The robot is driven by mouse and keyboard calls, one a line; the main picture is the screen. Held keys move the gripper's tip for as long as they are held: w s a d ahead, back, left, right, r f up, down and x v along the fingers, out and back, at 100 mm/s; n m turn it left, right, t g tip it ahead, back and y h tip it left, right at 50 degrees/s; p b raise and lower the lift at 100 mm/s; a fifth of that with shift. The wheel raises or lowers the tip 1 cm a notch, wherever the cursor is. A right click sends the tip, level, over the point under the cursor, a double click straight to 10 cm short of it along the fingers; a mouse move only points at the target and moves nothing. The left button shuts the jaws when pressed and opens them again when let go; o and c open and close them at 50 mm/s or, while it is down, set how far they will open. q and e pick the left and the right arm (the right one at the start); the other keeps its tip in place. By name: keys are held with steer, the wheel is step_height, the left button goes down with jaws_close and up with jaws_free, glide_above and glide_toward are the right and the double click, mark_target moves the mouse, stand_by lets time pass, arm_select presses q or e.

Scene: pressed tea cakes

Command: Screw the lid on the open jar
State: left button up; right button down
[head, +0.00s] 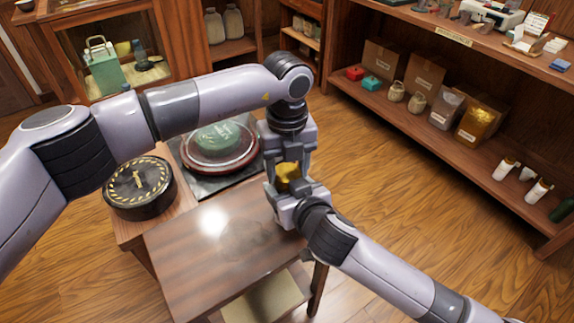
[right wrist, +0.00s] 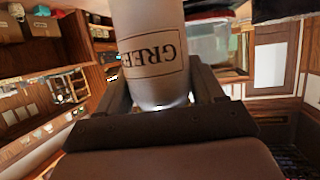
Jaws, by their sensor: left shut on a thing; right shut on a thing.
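My left gripper (head: 289,166) points down over the right edge of the small table, shut on a gold-yellow piece that looks like the lid (head: 288,174). My right gripper (head: 287,192) comes from the lower right, just below and close to the left one. In the right wrist view it is shut on a pale jar (right wrist: 152,50), whose dark lettering reads "GREE" upside down. The jar is mostly hidden by the grippers in the head view. I cannot tell whether lid and jar touch; the jar's mouth is hidden.
The table top (head: 195,265) is bare in front. Behind stand a red-rimmed round dish (head: 243,158) with a green round piece (head: 216,137), and a black drum (head: 138,190) with yellow marks. A wooden shelf (head: 440,142) with bags and small jars stands at right, across open floor.

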arm_select(q)
steer(key=m, duration=0.4)
steer(key=shift+m, duration=0.4)
steer(key=o, duration=1.2)
steer(key=shift+c, duration=0.2)
steer(key=shift+d, duration=0.1)
steer(key=shift+r, duration=2.25)
steer(key=shift+c, duration=0.4)
steer(key=shift+r+n, duration=1.75)
steer(key=shift+n, duration=0.35)
